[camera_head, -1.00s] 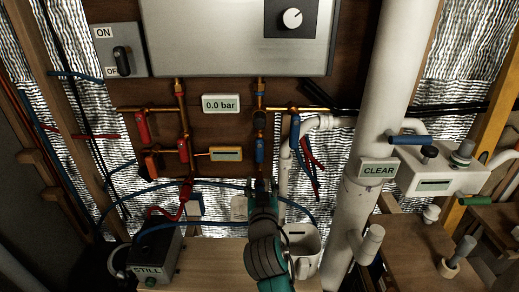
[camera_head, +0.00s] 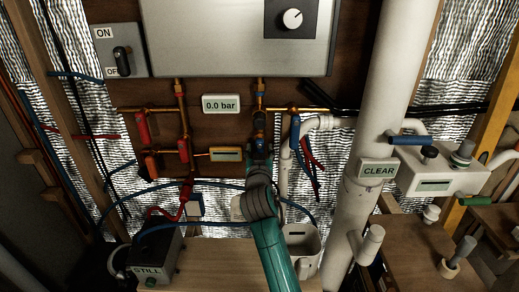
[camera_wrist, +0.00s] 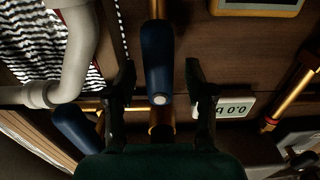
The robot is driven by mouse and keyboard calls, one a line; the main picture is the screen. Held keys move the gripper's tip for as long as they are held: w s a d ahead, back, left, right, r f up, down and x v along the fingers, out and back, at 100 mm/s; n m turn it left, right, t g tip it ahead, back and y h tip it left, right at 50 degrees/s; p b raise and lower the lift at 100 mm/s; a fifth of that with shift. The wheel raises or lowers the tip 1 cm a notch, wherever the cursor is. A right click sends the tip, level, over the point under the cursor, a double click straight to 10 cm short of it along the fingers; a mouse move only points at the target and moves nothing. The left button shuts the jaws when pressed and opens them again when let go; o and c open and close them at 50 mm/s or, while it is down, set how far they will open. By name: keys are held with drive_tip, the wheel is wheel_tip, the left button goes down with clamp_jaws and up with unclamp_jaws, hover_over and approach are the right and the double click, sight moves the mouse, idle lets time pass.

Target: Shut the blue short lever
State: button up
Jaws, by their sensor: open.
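The blue short lever (camera_wrist: 157,58) shows in the middle of the wrist view, its pale round end facing the camera. My gripper (camera_wrist: 161,92) is open, with one dark finger on each side of the lever and visible gaps between. In the head view my gripper (camera_head: 260,147) is up at the copper pipe below the heater and hides most of the short lever.
A longer blue lever (camera_head: 295,132) hangs just to the right, close to my gripper; it also shows in the wrist view (camera_wrist: 75,130). A yellow-framed gauge (camera_head: 226,154) and red levers (camera_head: 143,127) are to the left. A pressure display (camera_head: 221,104) reads 0.0 bar.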

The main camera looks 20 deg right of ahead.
drive_tip(key=shift+w+d, duration=0.2)
drive_tip(key=shift+w, duration=0.3)
clamp_jaws()
